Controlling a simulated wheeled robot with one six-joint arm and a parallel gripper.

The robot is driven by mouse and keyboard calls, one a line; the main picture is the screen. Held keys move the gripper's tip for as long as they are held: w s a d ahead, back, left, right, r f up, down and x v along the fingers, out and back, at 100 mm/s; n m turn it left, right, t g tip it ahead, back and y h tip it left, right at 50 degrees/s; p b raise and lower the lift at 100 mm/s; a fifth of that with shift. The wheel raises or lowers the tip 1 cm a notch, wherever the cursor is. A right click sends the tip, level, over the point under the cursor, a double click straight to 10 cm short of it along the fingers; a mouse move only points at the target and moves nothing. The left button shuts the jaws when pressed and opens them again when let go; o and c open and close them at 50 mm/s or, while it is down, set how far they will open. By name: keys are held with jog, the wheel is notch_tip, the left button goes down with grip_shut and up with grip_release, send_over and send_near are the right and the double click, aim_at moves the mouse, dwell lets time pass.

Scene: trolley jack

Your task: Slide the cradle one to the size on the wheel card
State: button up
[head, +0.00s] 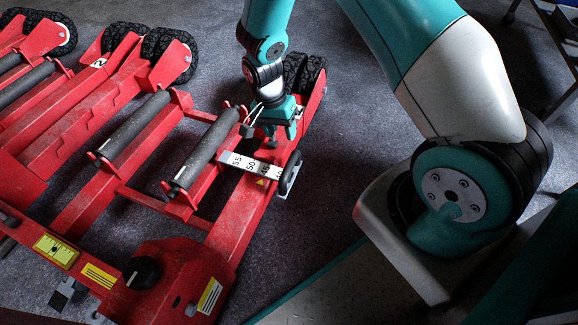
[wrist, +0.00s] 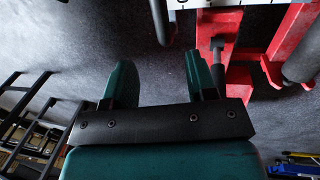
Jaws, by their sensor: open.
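The nearest red cradle (head: 240,205) lies on the floor in the head view, with a dark roller (head: 208,150) along it. A white scale (head: 245,166) with printed numbers, among them 55, 50 and 45, crosses it. A dark upright handle (head: 290,173) stands at the scale's right end. My gripper (head: 281,138) is open above the cradle's right rail, just behind the scale and handle. In the wrist view, my gripper's teal fingers (wrist: 160,82) are apart with nothing between them. A grey bar-like part (wrist: 160,20) shows beyond them. I cannot make out a wheel card.
Another red cradle marked 2 (head: 90,100) lies to the left, with its own roller. Black wheels (head: 303,73) stand behind the near cradle. A black knob (head: 142,272) and yellow labels (head: 57,250) are at the front. Dark floor (head: 345,130) is clear to the right.

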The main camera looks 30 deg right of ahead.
aim_at(289, 163)
jog(key=f+b, duration=0.1)
jog(key=f, duration=0.3)
jog(key=s+d+f+b, duration=0.1)
jog(key=f+b, duration=0.1)
jog(key=f, duration=0.2)
jog(key=s+f+b, duration=0.1)
jog(key=f+b, duration=0.1)
jog(key=f, duration=0.2)
jog(key=shift+d+f, duration=0.15)
jog(key=shift+d, duration=0.05)
